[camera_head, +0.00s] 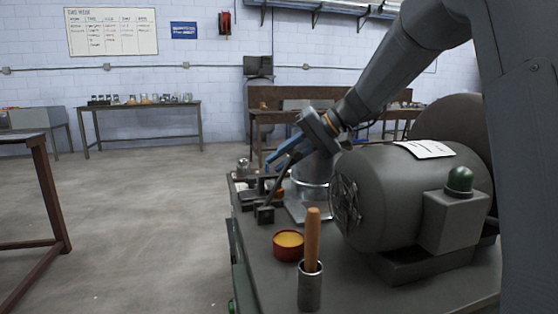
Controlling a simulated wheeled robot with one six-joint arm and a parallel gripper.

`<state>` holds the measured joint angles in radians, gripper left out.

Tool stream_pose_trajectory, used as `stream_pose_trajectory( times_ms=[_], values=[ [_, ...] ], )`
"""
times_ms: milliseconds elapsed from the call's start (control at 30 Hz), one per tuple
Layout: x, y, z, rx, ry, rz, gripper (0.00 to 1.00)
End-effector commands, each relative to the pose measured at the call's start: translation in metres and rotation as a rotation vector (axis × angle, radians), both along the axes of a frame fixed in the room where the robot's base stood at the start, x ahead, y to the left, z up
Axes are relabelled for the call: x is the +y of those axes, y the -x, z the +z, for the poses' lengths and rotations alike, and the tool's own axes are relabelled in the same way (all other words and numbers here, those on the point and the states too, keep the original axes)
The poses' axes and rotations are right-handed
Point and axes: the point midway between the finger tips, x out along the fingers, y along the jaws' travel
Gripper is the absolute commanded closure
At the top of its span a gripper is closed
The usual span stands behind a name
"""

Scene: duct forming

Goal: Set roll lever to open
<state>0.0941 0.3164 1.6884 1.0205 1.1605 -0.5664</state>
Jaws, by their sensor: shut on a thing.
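My gripper (276,157), with blue fingers, reaches down and left from the arm over the far left end of the bench. It is shut on what looks like the roll lever (284,174), a slim dark bar that slants down to the small dark machine parts (266,190) there. The fingertips partly cover the grip point, and the lever's exact setting is too small to tell.
A large grey motor (395,185) with a green dome button (460,180) fills the bench's right side. In front stand a red tin with yellow contents (288,245) and a wooden-handled tool (313,240) in a metal cup (310,287). Open floor lies left.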

Motion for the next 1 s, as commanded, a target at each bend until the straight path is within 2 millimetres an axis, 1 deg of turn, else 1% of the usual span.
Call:
stream_pose_trajectory(
  times_ms=[267, 300, 367, 400, 633, 733, 867, 1000],
  values=[
    [0.0, 0.0, 0.001, -0.001, 0.001, 0.0, 1.0],
    [0.0, 0.0, 0.001, -0.001, 0.001, 0.0, 0.75],
    [0.0, 0.0, 0.001, -0.001, 0.001, 0.0, 0.65],
    [0.0, 0.0, 0.001, -0.001, 0.001, 0.0, 0.63],
    [0.0, 0.0, 0.001, -0.001, 0.001, 0.0, 0.63],
    [-0.003, 0.001, 0.003, -0.001, 0.001, 0.0, 0.63],
    [-0.015, 0.004, 0.013, -0.002, 0.002, -0.002, 0.63],
    [-0.034, 0.009, 0.028, -0.003, 0.002, -0.003, 0.63]
  ],
)
